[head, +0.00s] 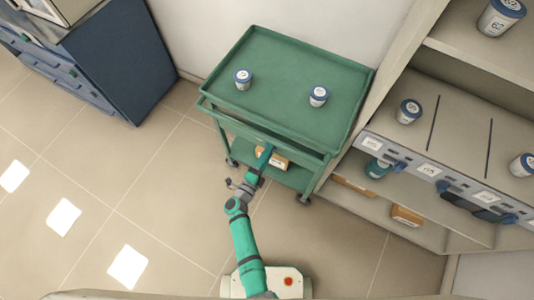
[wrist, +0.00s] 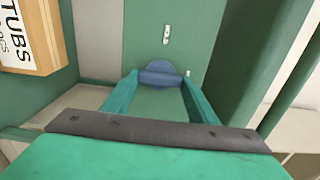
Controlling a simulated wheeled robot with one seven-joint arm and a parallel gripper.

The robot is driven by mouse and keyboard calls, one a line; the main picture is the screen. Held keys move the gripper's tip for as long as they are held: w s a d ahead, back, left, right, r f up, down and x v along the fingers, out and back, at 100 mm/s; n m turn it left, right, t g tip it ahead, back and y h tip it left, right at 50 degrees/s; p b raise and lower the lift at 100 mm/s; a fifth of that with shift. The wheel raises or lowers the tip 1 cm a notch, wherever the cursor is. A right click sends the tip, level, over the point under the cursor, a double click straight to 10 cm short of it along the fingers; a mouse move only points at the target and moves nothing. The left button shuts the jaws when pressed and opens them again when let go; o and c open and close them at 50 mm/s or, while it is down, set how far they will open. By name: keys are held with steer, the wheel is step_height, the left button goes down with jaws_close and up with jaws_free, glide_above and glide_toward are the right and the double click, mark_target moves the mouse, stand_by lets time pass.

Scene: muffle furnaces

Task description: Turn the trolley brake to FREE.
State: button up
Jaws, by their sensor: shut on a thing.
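The green trolley (head: 290,75) stands against the wall in the head view. My gripper (head: 266,150) is at its front side, below the handle rail. In the wrist view, the trolley brake (wrist: 160,69) is a blue round knob with a grip bar, set on a green panel. My gripper (wrist: 159,82) is shut on this knob, one finger at each side. The bar lies about level in that view. A small white mark (wrist: 166,34) sits above the knob and another (wrist: 187,73) to its right. Their lettering is too small to read.
Two lidded tubs (head: 243,79) (head: 318,96) stand on the trolley top. A box labelled TUBS (wrist: 30,35) is on the lower shelf, left of my gripper in the wrist view. Shelving (head: 470,110) stands close on the right. The floor (head: 150,190) to the left is clear.

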steer(key=shift+s, duration=0.15)
steer(key=o, duration=1)
steer(key=shift+o, duration=0.2)
steer(key=v, duration=1)
steer(key=shift+s+a, duration=0.2)
steer(key=shift+s, duration=0.1)
steer(key=shift+d, duration=0.1)
